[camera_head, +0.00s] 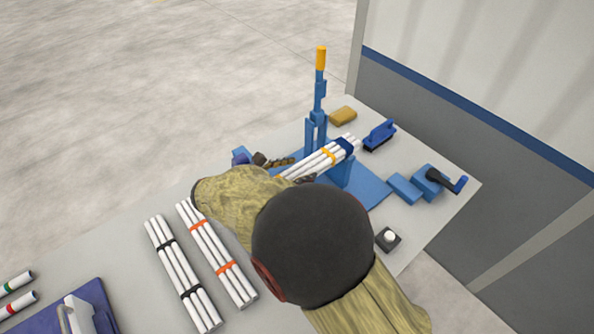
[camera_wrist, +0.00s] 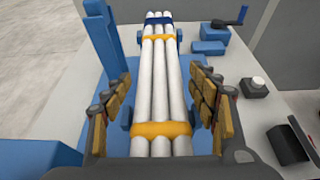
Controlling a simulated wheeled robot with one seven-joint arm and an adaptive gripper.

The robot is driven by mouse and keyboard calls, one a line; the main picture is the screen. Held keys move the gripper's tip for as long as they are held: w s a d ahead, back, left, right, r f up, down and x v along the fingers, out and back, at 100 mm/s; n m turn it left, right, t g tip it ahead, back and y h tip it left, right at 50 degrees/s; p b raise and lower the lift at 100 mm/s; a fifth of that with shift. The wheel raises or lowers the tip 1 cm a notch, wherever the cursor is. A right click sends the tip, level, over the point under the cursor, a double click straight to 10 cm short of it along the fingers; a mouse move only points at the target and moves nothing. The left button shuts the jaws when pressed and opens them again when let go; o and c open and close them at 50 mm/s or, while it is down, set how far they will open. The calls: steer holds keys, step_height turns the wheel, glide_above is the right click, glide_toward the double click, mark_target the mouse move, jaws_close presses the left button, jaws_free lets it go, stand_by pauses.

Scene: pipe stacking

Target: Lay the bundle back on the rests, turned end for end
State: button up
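The bundle (camera_wrist: 158,85) of white pipes has two yellow bands and a dark blue band at its far end. It also shows in the head view (camera_head: 322,158), partly hidden by my arm. It lies along the blue stand (camera_head: 342,172), with blue supports beside it at its far end and near its middle. Whether it bears fully on the rests cannot be told. My gripper (camera_wrist: 160,105) is open, its padded fingers on either side of the bundle's near part, with gaps to the pipes. The nearer yellow band (camera_wrist: 160,130) is between the fingers.
Two more pipe bundles lie left of my arm, one with black bands (camera_head: 181,270) and one with orange bands (camera_head: 216,250). A blue toggle clamp with an orange handle (camera_head: 321,58) stands tall beside the stand. A blue-handled brush (camera_head: 379,134) and a yellow block (camera_head: 343,115) lie behind.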

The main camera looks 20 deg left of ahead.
steer(key=shift+o, duration=0.4)
steer(key=p+v, duration=0.3)
steer(key=v, duration=0.9)
steer(key=shift+a, duration=0.1)
